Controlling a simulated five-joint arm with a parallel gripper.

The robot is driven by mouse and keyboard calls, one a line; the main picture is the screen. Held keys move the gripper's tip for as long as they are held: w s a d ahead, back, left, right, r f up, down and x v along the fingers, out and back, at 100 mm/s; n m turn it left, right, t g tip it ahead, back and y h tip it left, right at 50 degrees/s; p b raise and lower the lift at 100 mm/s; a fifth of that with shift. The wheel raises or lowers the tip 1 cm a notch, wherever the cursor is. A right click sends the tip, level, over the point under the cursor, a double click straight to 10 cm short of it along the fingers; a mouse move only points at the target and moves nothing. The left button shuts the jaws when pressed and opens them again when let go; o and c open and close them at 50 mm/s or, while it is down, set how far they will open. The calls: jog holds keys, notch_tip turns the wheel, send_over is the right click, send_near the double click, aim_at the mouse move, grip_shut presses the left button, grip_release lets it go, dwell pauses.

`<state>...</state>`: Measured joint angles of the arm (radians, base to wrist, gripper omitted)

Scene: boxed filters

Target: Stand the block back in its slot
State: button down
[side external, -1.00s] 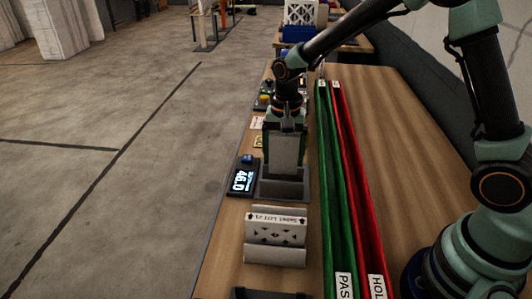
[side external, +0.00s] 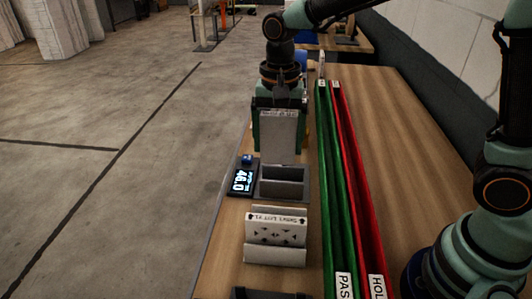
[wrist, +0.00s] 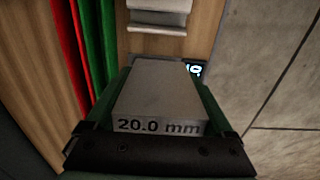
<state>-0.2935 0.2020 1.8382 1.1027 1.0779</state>
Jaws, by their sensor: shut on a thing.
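A light grey block (side external: 279,132) marked "20.0 mm" is held upright between the green fingers of my gripper (side external: 281,143). In the wrist view the block (wrist: 157,88) fills the space between the fingers (wrist: 160,98), its label toward the camera. A grey open-topped holder (side external: 284,187) stands on the bench beside a small display (side external: 242,180) reading 46.0. The holder looks empty. The block's lower end shows just above or behind the holder's far edge; how high it hangs I cannot tell.
A white card stand (side external: 276,232) is in front of the holder. A green channel (side external: 338,200) marked PAS and a red channel (side external: 358,200) marked HOL run along the right. Bare wooden bench (side external: 405,140) lies beyond them. The bench's left edge drops to the floor.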

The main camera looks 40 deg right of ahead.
jog(key=s+a+f, duration=0.3)
jog(key=s, duration=0.1)
jog(key=shift+s+a+f, duration=0.2)
jog(key=shift+s+a, duration=0.05)
jog(key=shift+s, duration=0.05)
jog(key=shift+f, duration=0.1)
send_over(278, 210)
jog(key=s+a, duration=0.1)
jog(key=shift+s+a+f, duration=0.1)
jog(key=shift+f, duration=2.2)
jog(key=shift+f, duration=0.75)
jog(key=shift+f, duration=0.35)
jog(key=shift+f, duration=0.7)
jog(key=shift+f, duration=0.35)
jog(key=shift+f, duration=0.7)
